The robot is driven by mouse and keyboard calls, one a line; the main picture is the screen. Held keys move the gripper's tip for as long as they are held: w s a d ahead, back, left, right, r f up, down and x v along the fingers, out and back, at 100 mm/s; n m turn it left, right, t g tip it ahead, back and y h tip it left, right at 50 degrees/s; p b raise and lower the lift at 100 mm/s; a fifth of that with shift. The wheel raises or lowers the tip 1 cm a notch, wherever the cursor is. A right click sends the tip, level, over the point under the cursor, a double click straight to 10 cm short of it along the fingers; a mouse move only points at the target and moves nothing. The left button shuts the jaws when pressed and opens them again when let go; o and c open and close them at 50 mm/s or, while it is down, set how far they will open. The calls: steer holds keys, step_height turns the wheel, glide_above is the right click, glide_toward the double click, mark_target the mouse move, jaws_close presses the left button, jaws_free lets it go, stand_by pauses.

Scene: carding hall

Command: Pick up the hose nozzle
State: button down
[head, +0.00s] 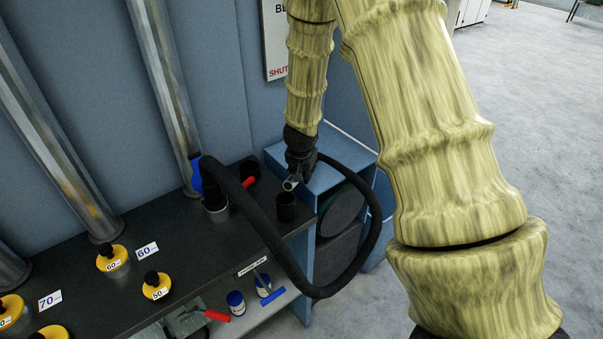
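The hose nozzle (290,184) shows as a short silver tip on the end of a thick black hose (268,232). It points down and to the left, just above a black cup (286,207) at the bench's right end. My gripper (298,170) is dark and comes down from above, around the nozzle end. It appears shut on the nozzle, though its fingers are small and hard to make out against the black hose.
A grey cup (216,210) and a red-handled tool (249,181) stand nearby. Yellow-topped weights (112,257) are on the dark bench (190,255). Metal pipes rise behind; a blue cabinet (345,160) stands right.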

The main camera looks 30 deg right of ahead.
step_height(320, 180, up, 10)
steer(key=shift+f+b, duration=0.25)
steer(key=shift+b, duration=0.3)
steer(key=shift+s, duration=0.1)
